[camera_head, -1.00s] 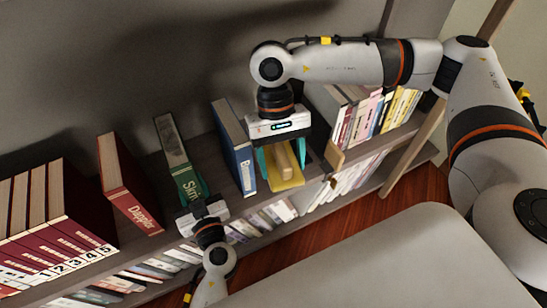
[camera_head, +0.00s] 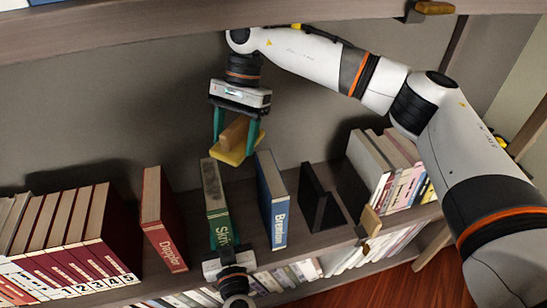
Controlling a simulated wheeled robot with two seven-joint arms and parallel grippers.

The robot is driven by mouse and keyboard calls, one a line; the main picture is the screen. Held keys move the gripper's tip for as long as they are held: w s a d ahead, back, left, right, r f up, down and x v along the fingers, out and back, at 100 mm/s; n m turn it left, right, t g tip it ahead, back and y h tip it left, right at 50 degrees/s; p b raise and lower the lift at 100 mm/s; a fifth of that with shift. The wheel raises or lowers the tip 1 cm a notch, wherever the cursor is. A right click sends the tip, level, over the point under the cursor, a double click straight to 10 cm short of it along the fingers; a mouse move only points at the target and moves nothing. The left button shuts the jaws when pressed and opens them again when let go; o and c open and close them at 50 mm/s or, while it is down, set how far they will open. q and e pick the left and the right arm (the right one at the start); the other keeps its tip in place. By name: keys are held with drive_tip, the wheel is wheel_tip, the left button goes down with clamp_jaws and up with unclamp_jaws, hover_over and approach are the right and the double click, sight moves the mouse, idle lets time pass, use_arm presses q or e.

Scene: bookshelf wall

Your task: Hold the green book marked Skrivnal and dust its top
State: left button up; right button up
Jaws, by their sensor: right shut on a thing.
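The green book (camera_head: 221,225), its spine lettering partly covered to "Skri", stands on the shelf between a red and a blue book. Its top (camera_head: 212,182) looks grey and mottled. My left gripper (camera_head: 224,243) is at the lower spine, its teal fingers close beside the book; whether they press on it is hard to see. My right gripper (camera_head: 235,138) is shut on the wooden handle of a yellow duster (camera_head: 230,156). The duster is in the air above and behind the green book's far end, apparently apart from it.
The red Dapplor book (camera_head: 164,225) stands to the left, the blue book (camera_head: 272,200) close on the right. A black bookend (camera_head: 318,200) stands further right. An upper shelf (camera_head: 140,30) crosses above my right arm. Numbered red volumes (camera_head: 75,245) fill the left.

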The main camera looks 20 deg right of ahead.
sight(216, 206)
drive_tip(key=w+a+r, duration=0.2)
drive_tip(key=w+a, duration=0.1)
drive_tip(key=a, duration=0.3)
drive_tip(key=shift+w+a+f, duration=0.1)
drive_tip(key=shift+f, duration=1.7)
drive_tip(key=shift+w+a+f, duration=0.1)
drive_tip(key=shift+f, duration=1.65)
drive_tip(key=shift+s+f, duration=0.25)
drive_tip(key=shift+f, duration=0.05)
drive_tip(key=shift+s, duration=6.05)
drive_tip(key=shift+w, duration=6.3)
drive_tip(key=shift+s, duration=6.15)
drive_tip(key=shift+s+r, duration=0.15)
wheel_tip(216, 206, up, 8)
